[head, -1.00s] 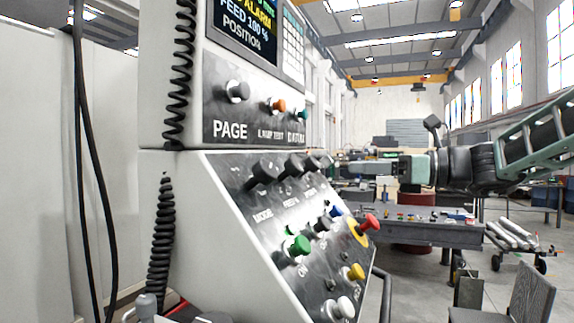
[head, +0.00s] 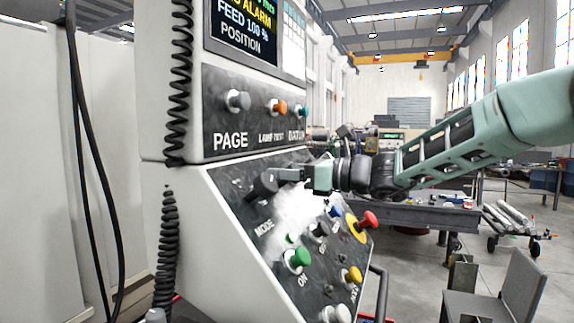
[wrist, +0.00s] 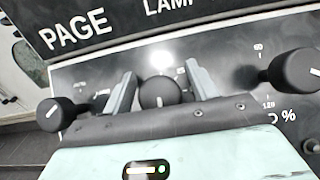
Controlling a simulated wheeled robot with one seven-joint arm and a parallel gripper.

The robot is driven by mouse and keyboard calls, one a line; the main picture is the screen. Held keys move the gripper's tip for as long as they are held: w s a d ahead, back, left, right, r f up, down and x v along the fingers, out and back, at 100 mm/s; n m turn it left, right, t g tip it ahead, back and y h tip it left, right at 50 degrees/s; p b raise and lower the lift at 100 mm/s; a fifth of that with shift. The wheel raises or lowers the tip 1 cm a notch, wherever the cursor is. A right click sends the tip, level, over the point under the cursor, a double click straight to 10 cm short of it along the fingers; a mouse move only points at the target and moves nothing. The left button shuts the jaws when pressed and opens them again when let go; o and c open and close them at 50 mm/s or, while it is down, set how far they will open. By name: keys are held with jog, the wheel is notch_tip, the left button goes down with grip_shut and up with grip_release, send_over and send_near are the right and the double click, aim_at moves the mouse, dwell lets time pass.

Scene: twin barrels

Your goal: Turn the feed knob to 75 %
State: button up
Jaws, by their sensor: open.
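The slanted control panel (head: 235,190) carries a row of black knobs. In the wrist view the middle black knob (wrist: 159,91), apparently the feed knob, stands between the two fingers of my open gripper (wrist: 161,72), with a gap on each side. A short white mark on this knob faces the camera's lower edge. In the head view my gripper (head: 281,175) reaches in from the right and hides this knob. The screen (head: 243,28) reads FEED 100 %. I cannot read the middle knob's scale or label.
The black MODE knob (head: 262,188) stands close to the left; another black knob (wrist: 293,70) is to the right. Below are a green button (head: 298,259), a red button (head: 369,220) and a yellow one (head: 353,275).

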jog(key=shift+a, duration=0.1)
jog(key=c, duration=1)
jog(key=shift+o, duration=0.2)
jog(key=shift+n+g+b, duration=0.3)
jog(key=shift+n, duration=0.1)
jog(key=shift+f+n+g+b, duration=0.1)
jog(key=shift+n+g+b, duration=0.2)
jog(key=shift+n+g, duration=0.35)
jog(key=n+g, duration=0.2)
jog(key=n, duration=0.1)
jog(key=shift+s+n+b, duration=0.15)
jog(key=shift+n+b, duration=0.1)
jog(key=shift+b, duration=0.05)
jog(key=shift+s+n+g+h+p, duration=0.15)
jog(key=shift+n+g+p, duration=0.2)
jog(key=shift+n+g, duration=0.9)
jog(key=shift+s+n+g+h+p, duration=0.15)
jog(key=shift+n+g+p, duration=0.35)
jog(key=shift+n, duration=1.25)
jog(key=shift+n+g, duration=0.3)
